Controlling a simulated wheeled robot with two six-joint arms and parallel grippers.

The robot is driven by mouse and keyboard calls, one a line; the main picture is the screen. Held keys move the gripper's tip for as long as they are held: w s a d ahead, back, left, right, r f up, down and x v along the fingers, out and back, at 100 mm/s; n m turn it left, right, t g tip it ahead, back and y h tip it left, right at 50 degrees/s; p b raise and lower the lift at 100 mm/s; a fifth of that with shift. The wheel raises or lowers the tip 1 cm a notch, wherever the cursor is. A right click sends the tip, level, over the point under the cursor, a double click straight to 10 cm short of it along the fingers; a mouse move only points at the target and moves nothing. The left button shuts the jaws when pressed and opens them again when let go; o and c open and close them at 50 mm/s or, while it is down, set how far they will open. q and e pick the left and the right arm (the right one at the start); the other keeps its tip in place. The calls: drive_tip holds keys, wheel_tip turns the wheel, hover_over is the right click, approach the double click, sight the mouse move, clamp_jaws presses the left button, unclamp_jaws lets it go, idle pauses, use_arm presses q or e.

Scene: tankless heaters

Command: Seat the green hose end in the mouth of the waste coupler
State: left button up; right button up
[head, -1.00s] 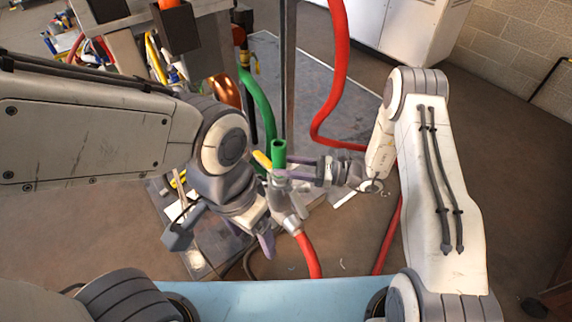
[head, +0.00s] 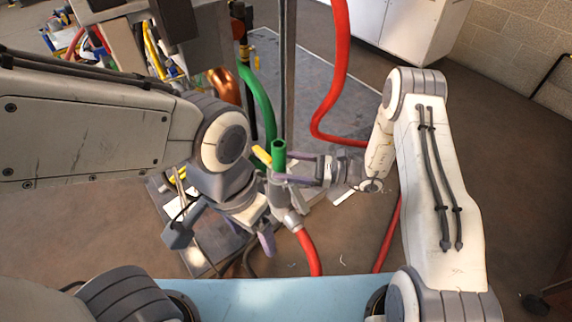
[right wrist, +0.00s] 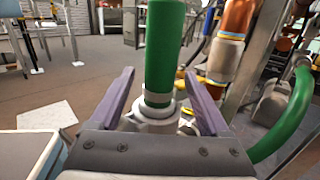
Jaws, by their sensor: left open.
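A short green hose end (head: 279,153) stands upright on the grey waste coupler (head: 280,192), with its open top facing up. In the right wrist view the green hose (right wrist: 163,48) rises from the pale coupler collar (right wrist: 152,118). It appears to sit in the mouth, but the depth is hidden. My right gripper (head: 296,169) is open, with its purple fingers on both sides of the hose and coupler; in the right wrist view gaps show beside the hose. My left gripper (head: 270,225) is open at the coupler's lower left; one purple finger shows clearly, the other is mostly hidden.
A red hose (head: 309,252) leaves the coupler's lower end. Another green hose (head: 259,100) hangs behind, near a copper pipe (head: 224,86) and a metal post (head: 289,75). A large red hose (head: 335,80) loops behind my right arm. Open floor lies at lower right.

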use_arm(q)
drive_tip(key=shift+r+p, duration=0.65)
use_arm(e)
drive_tip(key=s+d, duration=0.1)
drive_tip(key=d, duration=0.9)
drive_tip(key=shift+s+d+f, duration=0.15)
drive_tip(key=shift+s+f, duration=0.15)
drive_tip(key=shift+s, duration=0.1)
